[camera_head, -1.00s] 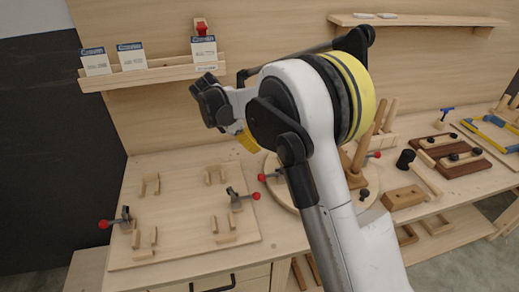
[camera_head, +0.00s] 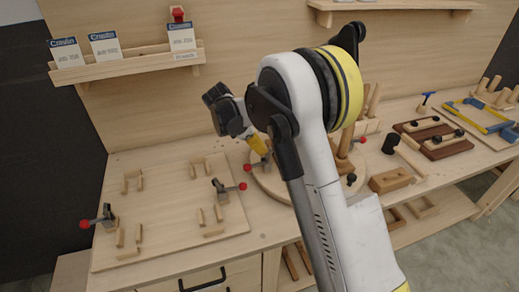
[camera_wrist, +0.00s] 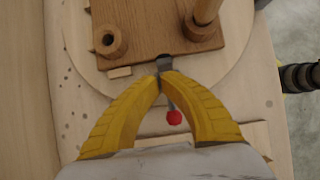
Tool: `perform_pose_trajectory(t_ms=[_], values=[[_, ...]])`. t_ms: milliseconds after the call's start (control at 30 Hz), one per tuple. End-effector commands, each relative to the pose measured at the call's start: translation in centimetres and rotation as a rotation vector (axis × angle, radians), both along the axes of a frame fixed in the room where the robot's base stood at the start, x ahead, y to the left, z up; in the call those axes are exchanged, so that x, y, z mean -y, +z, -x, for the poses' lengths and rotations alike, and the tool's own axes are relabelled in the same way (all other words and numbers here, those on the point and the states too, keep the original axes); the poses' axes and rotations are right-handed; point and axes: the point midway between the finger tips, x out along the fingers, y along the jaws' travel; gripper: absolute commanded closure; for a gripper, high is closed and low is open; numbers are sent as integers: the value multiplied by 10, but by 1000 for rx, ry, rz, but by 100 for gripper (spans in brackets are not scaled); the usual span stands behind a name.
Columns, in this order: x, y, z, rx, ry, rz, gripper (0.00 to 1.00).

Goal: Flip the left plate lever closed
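A flat wooden plate (camera_head: 170,207) lies at the left of the bench. One dark lever clamp (camera_head: 108,215) with a red knob is at its left edge, another (camera_head: 222,191) at its right edge, both levers lying low and pointing outward. My gripper (camera_head: 261,149) is away from this plate, over the round wooden plate to its right. In the wrist view my gripper's yellow fingertips (camera_wrist: 163,75) come together beside a dark clamp with a red knob (camera_wrist: 174,117) on the round plate (camera_wrist: 238,88). I cannot tell whether they touch its lever.
A wooden block with a hole (camera_wrist: 110,42) and an upright peg (camera_wrist: 206,12) stand close ahead of the fingers. A shelf (camera_head: 128,66) with small cards hangs behind. More tools and blocks (camera_head: 391,180) crowd the right side.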

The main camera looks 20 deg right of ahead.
Motion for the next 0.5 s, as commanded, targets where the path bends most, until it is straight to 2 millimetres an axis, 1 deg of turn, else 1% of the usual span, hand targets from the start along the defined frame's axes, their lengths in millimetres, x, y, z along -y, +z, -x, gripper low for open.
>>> perform_pose_trajectory(t_ms=[500], values=[[4, 2, 0, -1, 0, -67, 100]])
